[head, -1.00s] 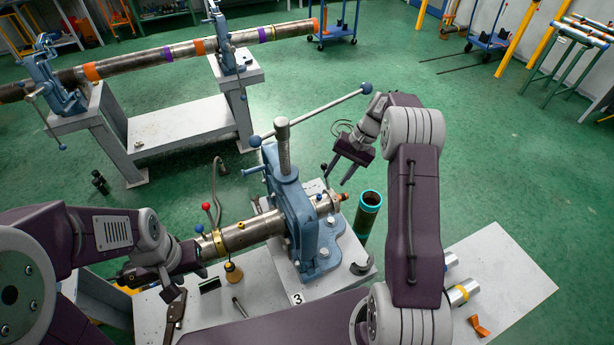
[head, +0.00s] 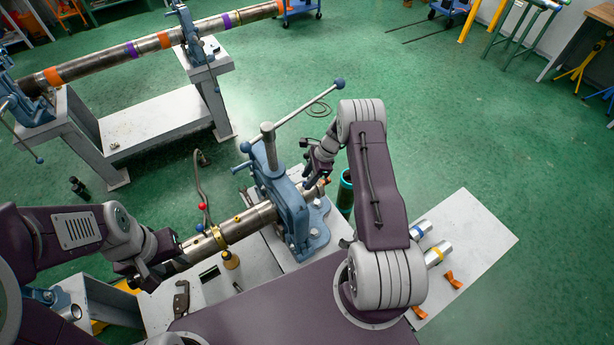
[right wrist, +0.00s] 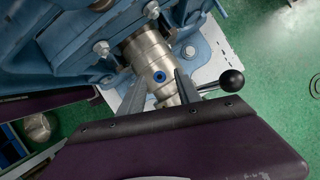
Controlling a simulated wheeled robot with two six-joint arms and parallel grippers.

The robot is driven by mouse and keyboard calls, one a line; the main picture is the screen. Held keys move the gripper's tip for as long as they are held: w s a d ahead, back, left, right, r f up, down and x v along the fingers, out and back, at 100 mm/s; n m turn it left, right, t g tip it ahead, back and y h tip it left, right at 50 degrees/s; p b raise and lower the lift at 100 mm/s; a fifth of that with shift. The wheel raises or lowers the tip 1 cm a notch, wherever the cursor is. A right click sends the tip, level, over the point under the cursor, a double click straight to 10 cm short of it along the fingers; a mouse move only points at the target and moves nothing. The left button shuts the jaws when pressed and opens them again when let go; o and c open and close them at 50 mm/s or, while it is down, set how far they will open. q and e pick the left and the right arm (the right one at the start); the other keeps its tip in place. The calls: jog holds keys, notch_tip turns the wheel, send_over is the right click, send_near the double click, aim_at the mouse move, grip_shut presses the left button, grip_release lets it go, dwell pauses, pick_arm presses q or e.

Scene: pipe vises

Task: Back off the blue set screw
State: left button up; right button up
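The blue set screw (right wrist: 159,76) sits on the steel collar (right wrist: 148,52) of a pipe in the right wrist view. The pipe (head: 247,223) passes through a blue vise (head: 284,205) in the head view. My right gripper (right wrist: 161,92) is open, its two fingers apart on either side of the collar and the screw; I cannot tell whether they touch. In the head view it (head: 318,182) is at the pipe's right end and hides the screw. My left gripper (head: 160,268) is at the pipe's left end; its fingers are unclear.
A black-balled lever (right wrist: 231,80) stands close to my right finger. The vise's long handle (head: 300,112) reaches over the work. A dark cylinder with a teal rim (head: 346,190) stands beyond the right end. Loose tools lie on the grey bench (head: 215,288).

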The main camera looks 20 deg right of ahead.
jog(key=shift+a+f, duration=0.2)
jog(key=shift+f, duration=0.3)
jog(key=shift+d, duration=0.1)
grip_shut()
